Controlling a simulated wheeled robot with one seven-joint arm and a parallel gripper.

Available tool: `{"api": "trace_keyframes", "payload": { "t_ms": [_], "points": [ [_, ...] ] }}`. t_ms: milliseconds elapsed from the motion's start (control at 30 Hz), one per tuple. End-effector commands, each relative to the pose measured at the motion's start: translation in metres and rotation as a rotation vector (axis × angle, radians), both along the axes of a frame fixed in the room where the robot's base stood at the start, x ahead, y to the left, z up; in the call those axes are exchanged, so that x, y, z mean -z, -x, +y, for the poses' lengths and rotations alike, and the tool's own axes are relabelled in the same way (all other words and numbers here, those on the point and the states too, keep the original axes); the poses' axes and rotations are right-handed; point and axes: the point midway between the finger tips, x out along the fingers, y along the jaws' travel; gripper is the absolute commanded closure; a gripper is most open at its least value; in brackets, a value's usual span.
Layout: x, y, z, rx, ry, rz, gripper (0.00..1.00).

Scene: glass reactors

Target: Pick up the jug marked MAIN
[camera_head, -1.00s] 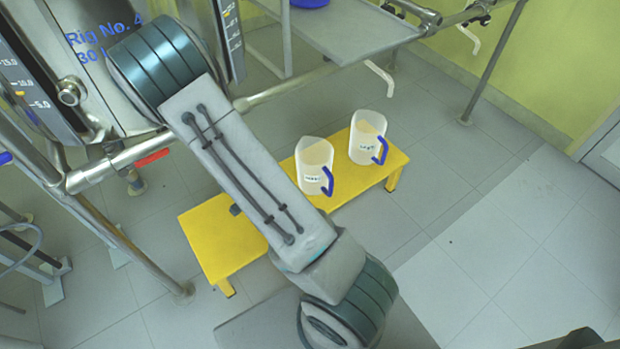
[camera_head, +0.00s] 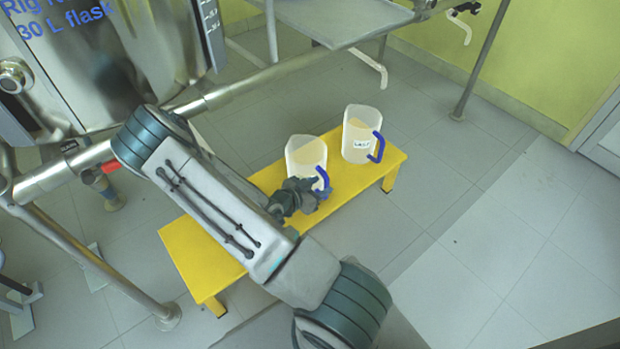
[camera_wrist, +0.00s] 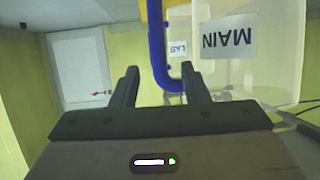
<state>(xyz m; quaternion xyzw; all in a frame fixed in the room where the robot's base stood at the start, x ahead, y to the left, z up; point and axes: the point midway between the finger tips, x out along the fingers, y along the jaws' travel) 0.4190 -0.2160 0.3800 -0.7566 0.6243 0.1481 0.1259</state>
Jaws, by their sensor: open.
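The jug marked MAIN (camera_head: 306,153) is a translucent jug with a blue handle (camera_head: 322,178), standing on the left part of the yellow bench's occupied end in the head view. In the wrist view its label reads MAIN upside down (camera_wrist: 228,38), and its blue handle (camera_wrist: 160,55) reaches down between my fingers. My gripper (camera_head: 318,190) is at the near side of this jug, by the handle. In the wrist view my gripper (camera_wrist: 160,82) is open, one finger on each side of the handle's lower part. Contact with the handle cannot be told.
A second jug (camera_head: 359,138) with a blue handle stands just right and behind on the yellow bench (camera_head: 200,255); its label (camera_wrist: 178,48) shows behind in the wrist view. A metal rail (camera_head: 240,88) runs behind. Floor to the right is clear.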

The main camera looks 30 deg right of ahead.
Motion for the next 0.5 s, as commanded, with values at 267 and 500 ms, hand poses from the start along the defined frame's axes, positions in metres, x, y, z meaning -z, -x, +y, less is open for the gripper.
{"api": "trace_keyframes", "payload": {
  "t_ms": [267,500],
  "points": [
    [0.013,-0.003,-0.023,0.005,0.000,-0.001,0.58],
    [0.024,-0.008,-0.051,0.006,-0.001,-0.001,0.58]
  ]
}}
